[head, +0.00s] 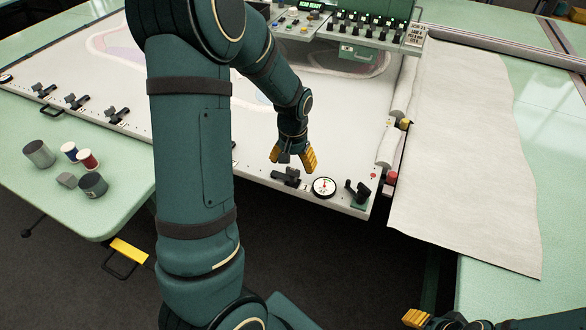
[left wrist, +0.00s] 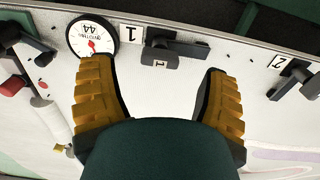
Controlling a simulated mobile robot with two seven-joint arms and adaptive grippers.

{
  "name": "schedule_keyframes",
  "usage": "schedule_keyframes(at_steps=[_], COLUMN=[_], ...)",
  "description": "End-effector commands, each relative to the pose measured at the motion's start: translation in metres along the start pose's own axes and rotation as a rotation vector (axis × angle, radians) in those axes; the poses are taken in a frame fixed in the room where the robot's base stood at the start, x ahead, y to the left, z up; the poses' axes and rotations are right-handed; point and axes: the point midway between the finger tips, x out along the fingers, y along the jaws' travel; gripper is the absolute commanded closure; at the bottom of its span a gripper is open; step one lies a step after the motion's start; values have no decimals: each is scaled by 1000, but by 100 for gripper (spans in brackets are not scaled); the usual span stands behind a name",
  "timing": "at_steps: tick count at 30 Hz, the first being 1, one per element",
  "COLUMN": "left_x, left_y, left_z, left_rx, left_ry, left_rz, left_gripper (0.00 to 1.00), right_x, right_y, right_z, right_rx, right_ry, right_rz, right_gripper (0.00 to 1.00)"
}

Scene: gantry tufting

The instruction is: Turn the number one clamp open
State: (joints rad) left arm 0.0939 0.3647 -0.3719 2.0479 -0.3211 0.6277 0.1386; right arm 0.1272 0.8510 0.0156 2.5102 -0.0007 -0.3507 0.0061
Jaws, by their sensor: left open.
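The number one clamp (head: 288,177) is a black toggle on the front edge of the white frame. In the left wrist view the clamp (left wrist: 178,46) has its dark bar lying sideways, with a "1" label (left wrist: 131,34) beside it. My left gripper (head: 293,158) is open above and just behind the clamp. In the left wrist view the yellow-padded fingers of my left gripper (left wrist: 160,75) are spread, with the clamp beyond their tips, between them. I cannot tell any contact. My right gripper (head: 418,318) shows only partly at the bottom right.
A round dial (head: 324,187) sits right of the clamp, then a black lever on a green base (head: 357,193). The number two clamp (left wrist: 295,75) is at the right in the left wrist view. Cans and spools (head: 88,160) stand on the green table at left.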

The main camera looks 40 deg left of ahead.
Motion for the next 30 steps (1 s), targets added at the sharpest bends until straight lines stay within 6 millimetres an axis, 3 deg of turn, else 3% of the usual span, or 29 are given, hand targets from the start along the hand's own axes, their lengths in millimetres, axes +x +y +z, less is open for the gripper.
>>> schedule_keyframes(at_steps=[6, 12, 18, 30], left_x=[-46, -73, -83, -83], left_y=[0, 0, 0, 0], left_z=[-1, 0, 0, 0], left_rx=[1, 1, 0, 0], left_ry=[5, 2, 0, -1], left_rz=[1, 0, 0, 0], left_gripper=[24, 24, 24, 24], right_x=[0, 0, 0, 0], right_y=[0, 0, 0, 0], right_z=[0, 0, 0, 0], right_rx=[0, 0, 0, 0], right_ry=[0, 0, 0, 0], right_rz=[0, 0, 0, 0], right_gripper=[53, 53, 53, 53])
